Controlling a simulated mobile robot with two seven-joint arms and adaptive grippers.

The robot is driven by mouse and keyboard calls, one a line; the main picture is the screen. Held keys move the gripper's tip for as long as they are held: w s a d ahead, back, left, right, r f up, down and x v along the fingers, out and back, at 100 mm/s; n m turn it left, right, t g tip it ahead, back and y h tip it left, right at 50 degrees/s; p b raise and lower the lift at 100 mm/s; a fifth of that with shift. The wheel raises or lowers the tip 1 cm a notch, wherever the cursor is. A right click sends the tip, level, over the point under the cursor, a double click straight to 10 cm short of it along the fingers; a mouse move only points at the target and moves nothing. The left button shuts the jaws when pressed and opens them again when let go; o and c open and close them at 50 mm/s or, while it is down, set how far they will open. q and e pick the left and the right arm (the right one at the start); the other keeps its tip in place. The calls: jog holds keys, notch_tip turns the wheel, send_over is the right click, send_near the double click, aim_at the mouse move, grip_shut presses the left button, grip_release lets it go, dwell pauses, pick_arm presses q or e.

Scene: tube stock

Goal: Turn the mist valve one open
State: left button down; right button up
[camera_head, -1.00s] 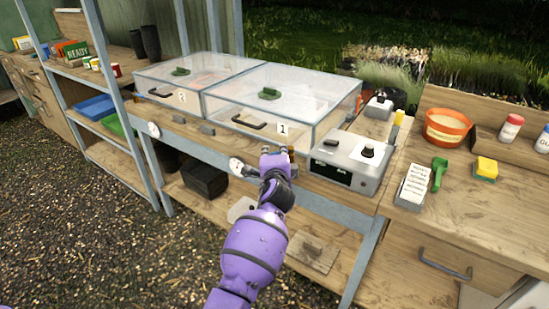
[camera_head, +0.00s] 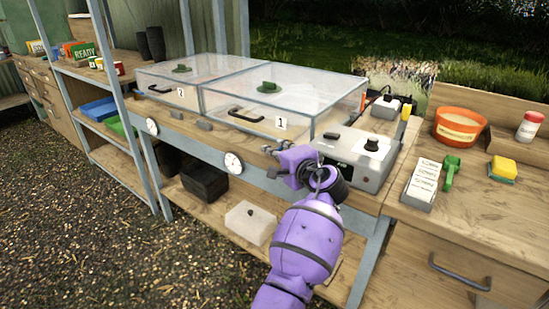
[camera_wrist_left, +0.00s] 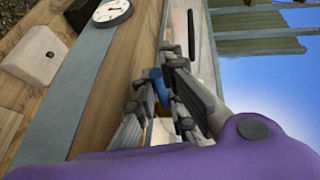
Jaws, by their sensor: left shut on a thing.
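My left gripper (camera_head: 270,149) is at the bench's front edge, below the clear box marked 1 (camera_head: 283,124). Its fingers point left in the head view, with the purple wrist on their right. In the left wrist view the gripper (camera_wrist_left: 160,95) is shut around a small blue piece (camera_wrist_left: 156,78), which I take to be the handle of mist valve one. The fingers hide most of it, so its angle cannot be told. A round white gauge (camera_head: 233,162) is on the bench's front rail and also shows in the wrist view (camera_wrist_left: 111,11). My right gripper is not in view.
A grey control box (camera_head: 357,155) with a black knob stands right of my wrist. The clear box marked 2 (camera_head: 180,93) is at left. A white block (camera_head: 250,222) lies on the lower shelf. An orange pot (camera_head: 459,130) and green scoop (camera_head: 450,172) are on the right bench.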

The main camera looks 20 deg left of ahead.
pick_arm(q)
jog(key=shift+s+d+f+n+g+b, duration=0.1)
jog(key=shift+d+f+n+g+b, duration=0.1)
jog(key=shift+f+n+g+b, duration=0.15)
jog(key=shift+r+y, duration=0.1)
jog(key=shift+y, duration=0.2)
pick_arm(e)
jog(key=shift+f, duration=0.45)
pick_arm(q)
jog(key=shift+g, duration=0.25)
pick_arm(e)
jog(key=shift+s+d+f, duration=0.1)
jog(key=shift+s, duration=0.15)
pick_arm(q)
jog(key=c, duration=2.1)
grip_release()
jog(key=shift+r, duration=0.1)
jog(key=v, duration=1.2)
